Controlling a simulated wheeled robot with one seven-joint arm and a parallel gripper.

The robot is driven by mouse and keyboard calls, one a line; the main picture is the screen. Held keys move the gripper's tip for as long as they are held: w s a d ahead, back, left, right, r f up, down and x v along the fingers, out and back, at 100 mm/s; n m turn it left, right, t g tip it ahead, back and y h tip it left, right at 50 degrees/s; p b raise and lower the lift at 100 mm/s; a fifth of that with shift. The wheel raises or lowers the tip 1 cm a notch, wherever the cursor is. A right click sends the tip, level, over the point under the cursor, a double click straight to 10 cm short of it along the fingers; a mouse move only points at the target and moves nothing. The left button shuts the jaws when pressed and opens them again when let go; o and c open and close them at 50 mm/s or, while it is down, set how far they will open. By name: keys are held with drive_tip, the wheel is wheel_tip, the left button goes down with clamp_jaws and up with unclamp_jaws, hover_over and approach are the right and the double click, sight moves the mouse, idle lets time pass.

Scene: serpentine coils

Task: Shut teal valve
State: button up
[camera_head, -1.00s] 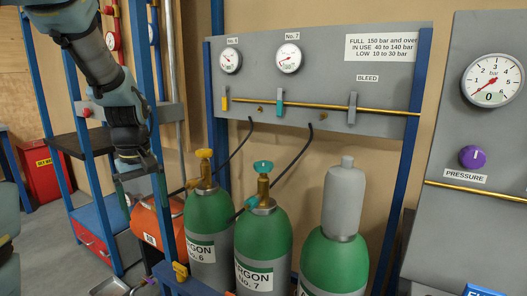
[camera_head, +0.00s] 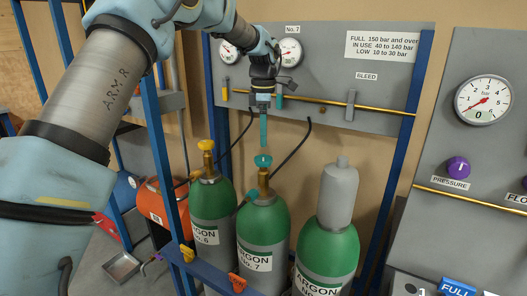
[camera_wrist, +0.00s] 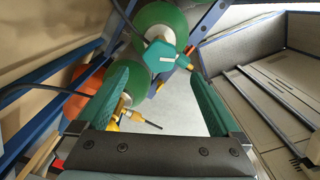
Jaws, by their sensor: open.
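The teal valve handwheel (camera_head: 263,161) tops the brass stem of the green cylinder (camera_head: 263,222) labelled ARGON No. 7. My gripper (camera_head: 263,143) points down just above it, with teal fingers seen edge-on. In the wrist view the teal handwheel (camera_wrist: 160,57) lies between and slightly beyond the tips of the open fingers (camera_wrist: 161,77). Nothing is held. I cannot tell the exact gap to the wheel. A teal lever (camera_head: 279,102) is also on the brass pipe of the gauge panel, beside my gripper.
The yellow handwheel (camera_head: 206,145) of cylinder No. 6 stands close on the left. A grey-capped cylinder (camera_head: 341,195) stands on the right. Black hoses (camera_head: 291,152) run behind the valves. The gauge panel (camera_head: 388,85) is behind, with a grey bleed lever (camera_head: 351,105).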

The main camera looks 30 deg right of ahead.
sight(264, 158)
wheel_tip(264, 158, down, 8)
drive_tip(key=shift+r+p, duration=0.25)
drive_tip(key=shift+p, duration=0.95)
drive_tip(key=shift+c, duration=0.2)
drive_tip(key=c, duration=1.3)
